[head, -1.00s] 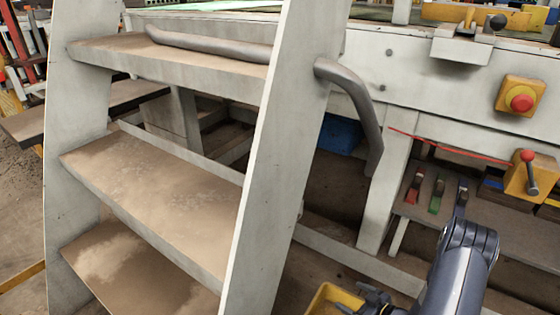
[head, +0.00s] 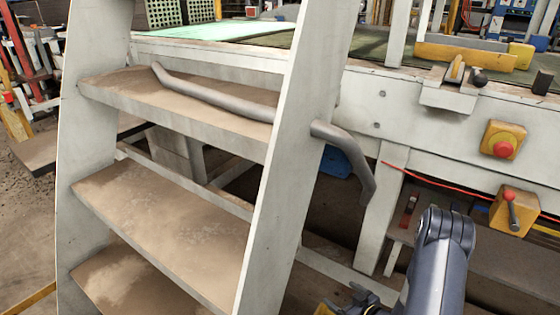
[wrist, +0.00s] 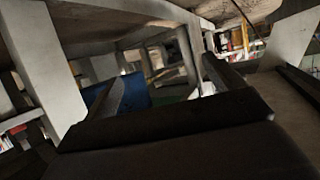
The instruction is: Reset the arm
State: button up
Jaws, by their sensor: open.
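My arm (head: 440,255) is dark grey and rises at the lower right of the head view, bent at a rounded joint. My gripper (head: 352,300) is partly cut off at the bottom edge, right of the white ladder steps. In the wrist view my gripper (wrist: 165,85) has its two dark fingers spread, with nothing visible between them. It faces the space under a structure, where a blue object (wrist: 135,90) shows behind the left finger.
White-sided steps (head: 265,200) with a grey handrail (head: 345,155) stand left of the arm. A white platform (head: 400,115) spans behind, with a red button on a yellow box (head: 503,140) and a red-knobbed lever (head: 512,210). A yellow object (head: 323,310) is at the bottom edge.

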jog(key=s+a+r+m+t+h+p, duration=0.1)
jog(key=a+r+m+h+p, duration=0.1)
jog(key=r+p, duration=1)
jog(key=a+r+m+t+h+p, duration=0.1)
jog(key=a+r+m+h+p, duration=0.1)
jog(key=r+p, duration=1)
jog(key=shift+s+a+r+h+p, duration=0.3)
jog(key=shift+s+r, duration=0.05)
jog(key=shift+r, duration=2.55)
jog(key=shift+d+f, duration=0.1)
jog(key=shift+f, duration=0.05)
